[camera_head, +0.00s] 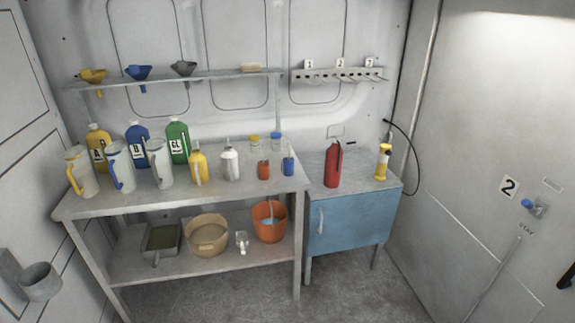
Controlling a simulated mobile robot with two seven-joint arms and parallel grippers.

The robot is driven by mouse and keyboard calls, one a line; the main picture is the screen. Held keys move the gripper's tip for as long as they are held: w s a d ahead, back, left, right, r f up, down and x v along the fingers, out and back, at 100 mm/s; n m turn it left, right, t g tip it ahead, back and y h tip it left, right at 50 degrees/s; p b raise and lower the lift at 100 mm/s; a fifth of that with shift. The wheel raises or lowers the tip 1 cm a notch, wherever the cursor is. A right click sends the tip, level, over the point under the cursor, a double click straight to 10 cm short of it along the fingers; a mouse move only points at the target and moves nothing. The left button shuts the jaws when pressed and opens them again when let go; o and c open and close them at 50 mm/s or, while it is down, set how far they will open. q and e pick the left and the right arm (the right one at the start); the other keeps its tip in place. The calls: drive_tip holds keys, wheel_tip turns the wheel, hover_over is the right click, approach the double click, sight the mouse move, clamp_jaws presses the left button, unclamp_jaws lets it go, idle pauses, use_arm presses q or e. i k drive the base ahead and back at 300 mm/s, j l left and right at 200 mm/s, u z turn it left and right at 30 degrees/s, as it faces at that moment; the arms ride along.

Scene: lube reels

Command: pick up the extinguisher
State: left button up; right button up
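The extinguisher (333,166) is a red cylinder with a dark top and a short black hose or handle. It stands upright on the grey top of a blue cabinet (352,222), towards the left side of that top. Nothing touches it that I can see. Neither of my grippers shows in the head view.
A yellow and white canister (383,162) stands right of the extinguisher, near a black cable (413,150). A metal workbench (125,203) with several bottles and jugs is on the left. A hook rail (338,76) is above. The grey floor (340,290) in front is clear.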

sight(334, 153)
drive_tip(key=u, duration=0.2)
drive_tip(key=i+l+u, duration=0.2)
drive_tip(key=l+u, duration=0.2)
drive_tip(key=i+l+u, duration=0.15)
drive_tip(key=l+u, duration=0.3)
drive_tip(key=i+l+u, duration=0.1)
drive_tip(key=l, duration=0.4)
drive_tip(key=i+l, duration=0.1)
drive_tip(key=l, duration=0.4)
drive_tip(key=i+l+u, duration=0.15)
drive_tip(key=l, duration=0.35)
drive_tip(key=l+u, duration=0.1)
drive_tip(key=l, duration=0.4)
drive_tip(key=i, duration=0.05)
